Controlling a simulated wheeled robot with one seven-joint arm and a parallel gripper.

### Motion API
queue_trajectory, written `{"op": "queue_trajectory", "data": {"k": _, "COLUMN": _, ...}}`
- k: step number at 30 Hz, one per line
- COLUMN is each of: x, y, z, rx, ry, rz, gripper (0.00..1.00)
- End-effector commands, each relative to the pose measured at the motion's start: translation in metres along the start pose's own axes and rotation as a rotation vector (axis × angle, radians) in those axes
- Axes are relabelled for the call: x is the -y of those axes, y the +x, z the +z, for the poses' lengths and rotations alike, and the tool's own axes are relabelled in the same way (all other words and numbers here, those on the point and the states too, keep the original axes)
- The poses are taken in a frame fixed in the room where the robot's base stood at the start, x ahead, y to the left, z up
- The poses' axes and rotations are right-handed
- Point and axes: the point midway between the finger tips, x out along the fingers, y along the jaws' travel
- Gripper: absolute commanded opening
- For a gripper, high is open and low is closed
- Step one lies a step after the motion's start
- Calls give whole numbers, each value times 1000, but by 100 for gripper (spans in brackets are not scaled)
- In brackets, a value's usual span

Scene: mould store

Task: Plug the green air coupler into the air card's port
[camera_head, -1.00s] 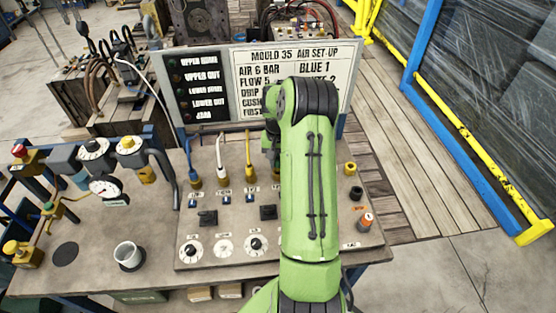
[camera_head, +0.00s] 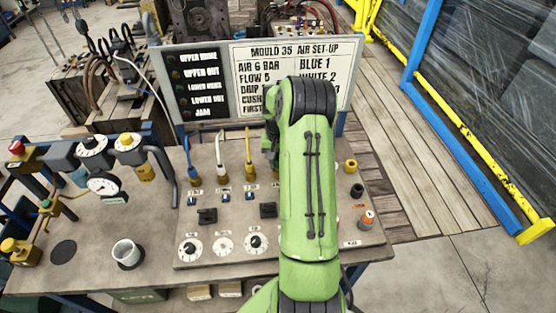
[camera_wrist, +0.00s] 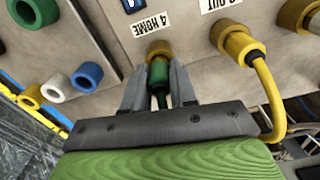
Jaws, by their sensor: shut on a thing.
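In the wrist view, my gripper (camera_wrist: 158,92) is shut on the green air coupler (camera_wrist: 158,76), one grey finger on each side of it. The coupler's far end meets the yellow port (camera_wrist: 159,49) labelled "4 HOME". They are in line, but I cannot tell how deep the coupler sits. The air card (camera_head: 297,78) stands upright at the back of the bench, reading "MOULD 35 AIR SET-UP", with "BLUE 1" and "WHITE 2" legible. Its lower lines are partly covered by my arm.
Beside the port, another yellow port (camera_wrist: 238,42) holds a yellow hose (camera_wrist: 270,95). Blue, white and yellow hoses (camera_head: 249,150) rise from the panel left of my arm. A white cup (camera_head: 127,253) stands at front left. Several coloured rings (camera_wrist: 87,75) line the wrist view's left.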

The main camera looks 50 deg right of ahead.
Motion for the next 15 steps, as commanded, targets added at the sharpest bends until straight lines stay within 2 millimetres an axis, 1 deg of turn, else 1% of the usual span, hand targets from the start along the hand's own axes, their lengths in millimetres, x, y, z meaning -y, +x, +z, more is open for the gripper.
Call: {"op": "queue_trajectory", "data": {"k": 15, "x": 0, "y": 3, "z": 0, "rx": 0, "ry": 0, "rz": 0, "gripper": 0}}
